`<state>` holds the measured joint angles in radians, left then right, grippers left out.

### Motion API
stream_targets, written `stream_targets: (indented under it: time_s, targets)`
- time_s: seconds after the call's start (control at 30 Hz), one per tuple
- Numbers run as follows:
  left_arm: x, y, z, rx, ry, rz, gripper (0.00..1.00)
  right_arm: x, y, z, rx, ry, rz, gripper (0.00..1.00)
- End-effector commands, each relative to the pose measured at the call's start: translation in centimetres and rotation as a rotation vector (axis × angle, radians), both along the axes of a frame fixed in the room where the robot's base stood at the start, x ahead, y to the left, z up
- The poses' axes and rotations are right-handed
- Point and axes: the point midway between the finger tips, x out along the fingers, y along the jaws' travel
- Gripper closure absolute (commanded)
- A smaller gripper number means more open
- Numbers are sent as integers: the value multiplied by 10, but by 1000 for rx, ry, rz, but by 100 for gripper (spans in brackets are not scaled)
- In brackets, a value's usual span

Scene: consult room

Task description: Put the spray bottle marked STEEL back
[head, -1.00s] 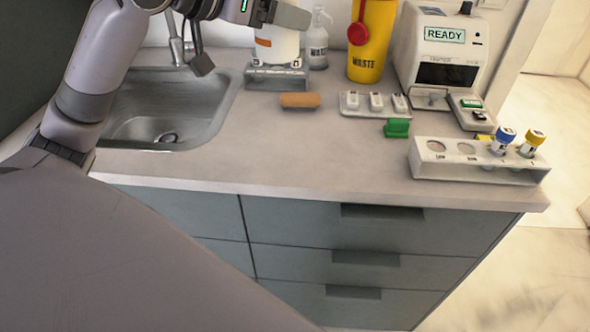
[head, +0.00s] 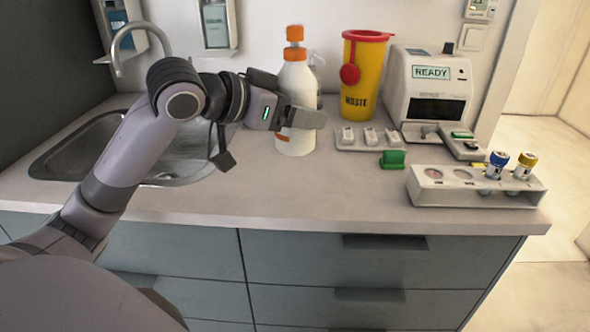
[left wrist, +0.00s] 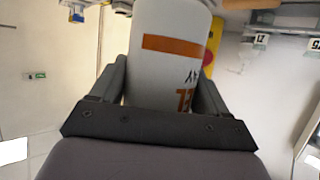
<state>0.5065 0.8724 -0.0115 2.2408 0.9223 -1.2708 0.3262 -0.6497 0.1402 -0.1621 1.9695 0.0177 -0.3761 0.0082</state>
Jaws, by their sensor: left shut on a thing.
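A white bottle (head: 297,88) with an orange cap is upright in the head view, over the counter right of the sink. My left gripper (head: 300,117) is shut on its body from the left. In the left wrist view, the bottle (left wrist: 168,60) sits between the fingers (left wrist: 165,95), showing an orange band and partial lettering that I cannot read as a whole word. I cannot tell whether its base touches the counter. What lies directly behind it is mostly hidden. My right gripper is not in view.
A sink (head: 60,150) with a tap is on the left. A yellow WASTE bin (head: 362,85), a READY machine (head: 432,90), a tray of small white pieces (head: 352,145), a green block (head: 392,160) and a vial rack (head: 475,190) stand to the right. The front counter is clear.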

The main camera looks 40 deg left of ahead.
Motion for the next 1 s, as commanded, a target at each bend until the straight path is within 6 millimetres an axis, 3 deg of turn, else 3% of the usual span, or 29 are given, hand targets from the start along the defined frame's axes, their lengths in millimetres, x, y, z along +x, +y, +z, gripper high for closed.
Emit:
stream_targets:
  time_s: [0.1, 0.3, 0.53, 0.77, 1.0]
  targets:
    - [-1, 0, -27, -2, -1, -1, 87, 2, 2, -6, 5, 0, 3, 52]
    - [0, 0, -55, -1, -6, 0, 87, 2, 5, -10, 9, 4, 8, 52]
    - [0, 0, -68, -2, -5, 0, 87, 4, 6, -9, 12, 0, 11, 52]
    - [0, 0, -98, -2, -4, 0, 87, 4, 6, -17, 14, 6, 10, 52]
    - [0, 0, -99, 1, -8, 0, 87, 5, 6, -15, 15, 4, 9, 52]
